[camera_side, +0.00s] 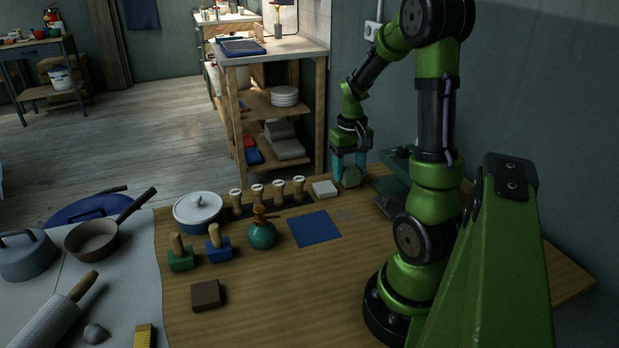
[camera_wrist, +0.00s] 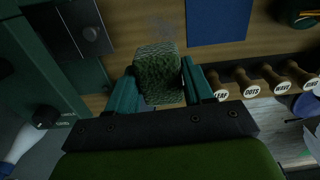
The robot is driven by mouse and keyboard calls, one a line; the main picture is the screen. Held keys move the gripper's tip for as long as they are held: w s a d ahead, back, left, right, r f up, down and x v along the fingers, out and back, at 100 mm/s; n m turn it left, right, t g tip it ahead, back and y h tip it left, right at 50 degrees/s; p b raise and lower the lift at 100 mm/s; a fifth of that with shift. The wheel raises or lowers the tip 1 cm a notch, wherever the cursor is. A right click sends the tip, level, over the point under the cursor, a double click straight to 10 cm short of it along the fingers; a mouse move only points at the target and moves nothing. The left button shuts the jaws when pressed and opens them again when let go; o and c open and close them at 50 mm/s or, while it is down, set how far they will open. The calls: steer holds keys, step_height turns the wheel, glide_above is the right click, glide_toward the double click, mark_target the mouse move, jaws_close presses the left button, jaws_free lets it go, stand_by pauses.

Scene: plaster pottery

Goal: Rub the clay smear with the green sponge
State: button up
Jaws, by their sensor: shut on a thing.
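The green sponge (camera_side: 351,178) is held between the two teal fingers of my gripper (camera_side: 349,166), near the back edge of the wooden table. In the wrist view the sponge (camera_wrist: 158,72) is a speckled green block, with a finger of my gripper (camera_wrist: 159,88) on each side. It appears to be above the table; the exact gap cannot be told. The clay smear (camera_side: 344,215) is a faint grey patch on the wood, right of a blue square. In the wrist view the smear (camera_wrist: 160,28) shows just beyond the sponge, apart from it.
The flat blue square (camera_side: 315,229) lies beside the smear. A white block (camera_side: 324,189) and several wooden stamps (camera_side: 278,191) stand along the back. A dark green machine (camera_side: 392,190) is close on the right. The front table is mostly clear.

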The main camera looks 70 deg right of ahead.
steer(key=s+d+f, duration=0.1)
steer(key=s+f, duration=0.1)
steer(key=s, duration=0.1)
glide_above(356, 212)
steer(key=shift+d+f, duration=0.2)
steer(key=shift+f, duration=3.2)
steer(key=shift+w+a+f, duration=0.3)
steer(key=shift+w+f, duration=0.05)
steer(key=shift+f, duration=0.2)
steer(key=shift+w+a, duration=2.1)
steer(key=shift+s+d, duration=2.45)
steer(key=shift+s, duration=0.05)
steer(key=shift+w+a, duration=0.1)
steer(key=shift+a, duration=0.2)
steer(key=shift+w+a, duration=2.4)
steer(key=shift+w, duration=0.05)
steer(key=shift+s+d, duration=2.45)
steer(key=shift+s, duration=0.05)
steer(key=shift+s+d+r, duration=0.1)
steer(key=shift+d, duration=0.05)
step_height(356, 212, up, 8)
